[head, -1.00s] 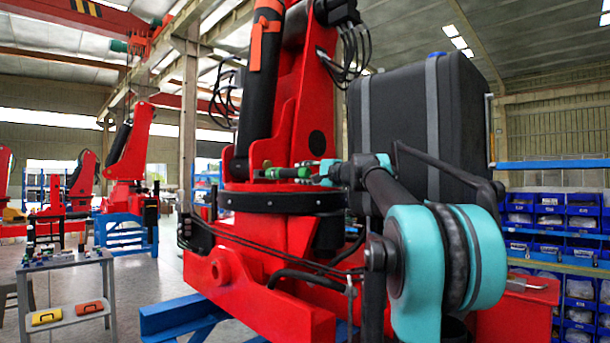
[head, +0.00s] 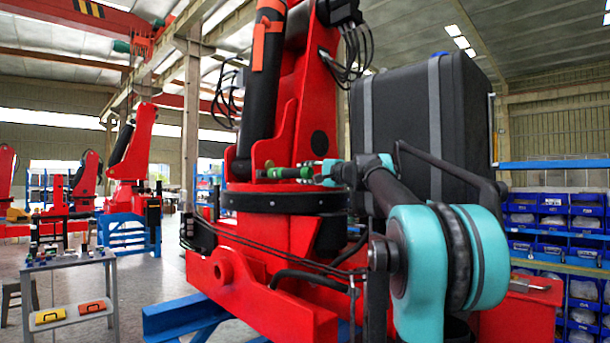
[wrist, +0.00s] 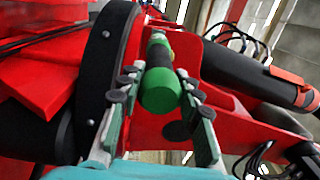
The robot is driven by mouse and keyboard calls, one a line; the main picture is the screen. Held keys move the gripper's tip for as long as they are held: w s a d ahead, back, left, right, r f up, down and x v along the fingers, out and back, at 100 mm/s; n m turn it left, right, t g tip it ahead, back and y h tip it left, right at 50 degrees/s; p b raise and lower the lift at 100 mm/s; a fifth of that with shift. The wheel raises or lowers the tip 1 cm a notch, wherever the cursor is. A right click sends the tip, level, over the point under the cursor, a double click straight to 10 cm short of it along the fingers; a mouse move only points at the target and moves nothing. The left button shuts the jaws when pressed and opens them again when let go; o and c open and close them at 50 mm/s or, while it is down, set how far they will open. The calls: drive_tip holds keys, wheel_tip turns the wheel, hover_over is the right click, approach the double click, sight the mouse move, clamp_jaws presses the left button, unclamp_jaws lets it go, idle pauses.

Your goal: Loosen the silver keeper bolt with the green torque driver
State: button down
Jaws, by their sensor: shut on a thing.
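The green torque driver (wrist: 161,90) has a bright green handle end with a dark band and a green part beyond it. My gripper (wrist: 158,84) is shut on it, one finger on each side. In the head view the driver (head: 288,172) lies roughly level, pointing left from my gripper (head: 314,171), in front of the red crane column just above its black ring. The silver keeper bolt cannot be made out. The driver's far end is small and partly hidden, so contact with a bolt cannot be told.
The red crane (head: 285,220) stands close, with a black slewing ring (head: 285,201), hoses and a blue base frame (head: 180,318). A grey trolley (head: 70,262) with two small cases stands at left. Blue bins (head: 555,222) fill a rack at right. Open floor lies behind the trolley.

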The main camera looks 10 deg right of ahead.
drive_tip(key=shift+x, duration=0.95)
idle(1.8)
drive_tip(key=shift+s+d, duration=0.15)
drive_tip(key=shift+s, duration=0.05)
idle(1.5)
